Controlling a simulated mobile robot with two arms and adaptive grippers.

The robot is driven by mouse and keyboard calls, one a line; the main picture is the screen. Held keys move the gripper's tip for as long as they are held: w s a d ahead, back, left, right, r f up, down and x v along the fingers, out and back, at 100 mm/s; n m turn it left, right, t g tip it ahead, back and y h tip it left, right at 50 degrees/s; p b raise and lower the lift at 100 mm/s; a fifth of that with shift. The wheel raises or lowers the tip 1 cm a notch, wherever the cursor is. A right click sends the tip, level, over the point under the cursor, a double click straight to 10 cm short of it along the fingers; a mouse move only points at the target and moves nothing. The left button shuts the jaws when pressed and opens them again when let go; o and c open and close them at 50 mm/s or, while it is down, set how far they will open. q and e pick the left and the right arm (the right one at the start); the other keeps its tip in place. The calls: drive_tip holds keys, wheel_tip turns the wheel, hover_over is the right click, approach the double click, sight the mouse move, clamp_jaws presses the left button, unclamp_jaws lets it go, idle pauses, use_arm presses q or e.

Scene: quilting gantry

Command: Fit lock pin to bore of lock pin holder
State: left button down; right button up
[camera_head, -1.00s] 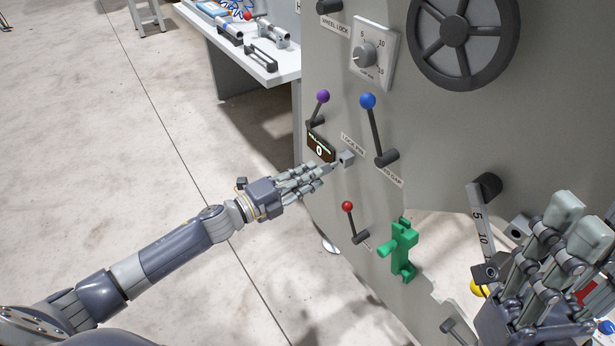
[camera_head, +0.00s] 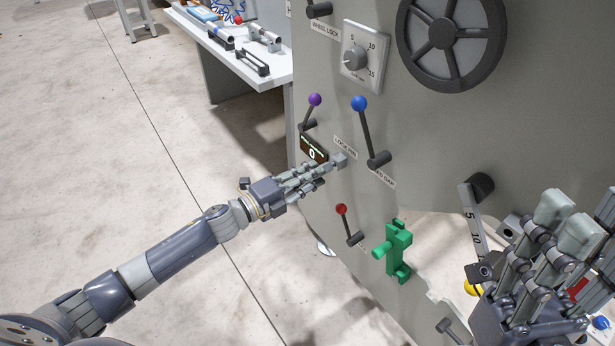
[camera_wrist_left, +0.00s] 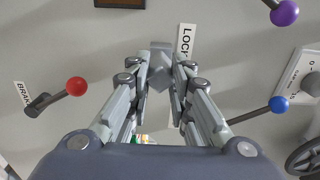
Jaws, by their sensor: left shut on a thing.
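The lock pin holder (camera_head: 340,160) is a small grey block on the grey panel beside the LOCK PIN label. It also shows in the left wrist view (camera_wrist_left: 160,46), straight ahead of the fingertips. My left gripper (camera_head: 326,168) is shut on the lock pin (camera_wrist_left: 159,75), a small grey piece between the fingertips, mostly hidden by them. The fingertips are right at the holder. Whether the pin is inside the bore cannot be told. My right gripper (camera_head: 584,222) is at the lower right, its fingers apart, holding nothing visible.
Levers with purple (camera_head: 315,99), blue (camera_head: 359,103) and red (camera_head: 341,209) knobs stand out around the holder. A green part (camera_head: 397,250) sits below it. A handwheel (camera_head: 447,35) is above right.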

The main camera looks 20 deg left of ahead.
use_arm(q)
drive_tip(key=shift+w+d, duration=0.35)
drive_tip(key=c, duration=1.4)
unclamp_jaws()
drive_tip(key=shift+o, duration=0.2)
drive_tip(key=shift+a, duration=0.1)
drive_tip(key=v, duration=1.2)
